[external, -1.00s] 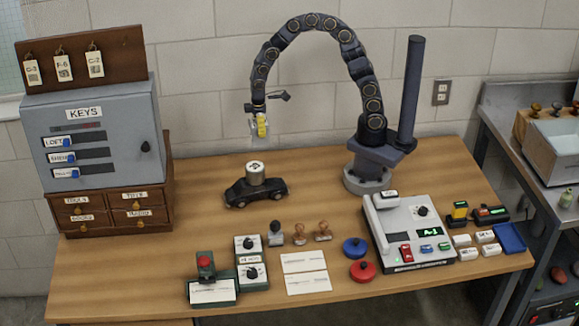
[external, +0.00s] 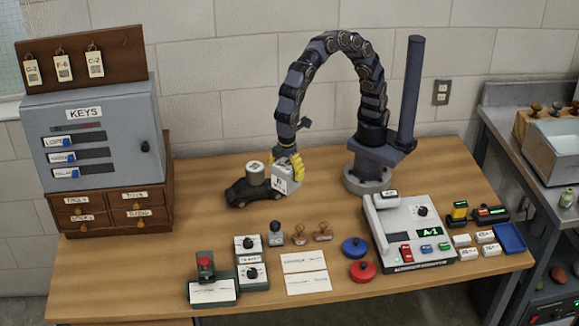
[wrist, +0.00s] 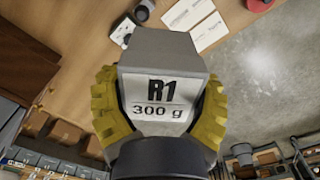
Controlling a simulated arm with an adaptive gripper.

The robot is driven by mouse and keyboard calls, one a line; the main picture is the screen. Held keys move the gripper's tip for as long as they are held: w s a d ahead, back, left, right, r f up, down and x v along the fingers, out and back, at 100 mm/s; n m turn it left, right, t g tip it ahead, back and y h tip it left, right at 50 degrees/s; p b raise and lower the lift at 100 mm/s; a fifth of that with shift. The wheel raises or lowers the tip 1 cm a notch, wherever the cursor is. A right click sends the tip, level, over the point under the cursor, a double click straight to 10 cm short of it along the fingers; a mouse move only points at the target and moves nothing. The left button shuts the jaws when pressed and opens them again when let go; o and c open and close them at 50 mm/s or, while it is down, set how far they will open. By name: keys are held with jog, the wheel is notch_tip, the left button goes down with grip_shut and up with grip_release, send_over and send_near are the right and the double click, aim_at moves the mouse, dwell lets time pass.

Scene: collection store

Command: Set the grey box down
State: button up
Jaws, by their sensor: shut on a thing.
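The grey box (external: 283,180) has a white label, which reads "R1 300 g" in the wrist view (wrist: 165,55). My gripper (external: 290,163) is shut on it, with yellow ribbed fingers on both sides in the wrist view (wrist: 160,105). In the external view the box is low by the right end of a black toy car (external: 252,192). I cannot tell whether it touches the car or the wooden table (external: 345,222). A grey cylinder (external: 256,173) stands on the car.
A key cabinet (external: 95,135) stands at left. Table around the stamps' right is partly clear.

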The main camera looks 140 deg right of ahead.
jog(key=shift+w+a+r+n, duration=0.15)
jog(key=shift+a+r, duration=0.1)
jog(key=shift+a, duration=0.65)
jog(key=shift+a+r+n, duration=0.15)
jog(key=shift+a+r, duration=0.1)
jog(key=shift+a, duration=0.6)
jog(key=s+d+f+m, duration=0.3)
jog(key=d+f, duration=0.2)
jog(key=f, duration=0.2)
jog(key=s+d+f+m, duration=0.3)
jog(key=d+f, duration=0.2)
jog(key=f, duration=0.2)
jog(key=s+d+f+m, duration=0.3)
jog(key=d+f, duration=0.2)
jog(key=f, duration=0.2)
jog(key=shift+s+f, duration=0.3)
jog(key=shift+f, duration=1.8)
jog(key=shift+f, duration=0.15)
jog(key=o, duration=1.2)
jog(key=shift+c, duration=0.2)
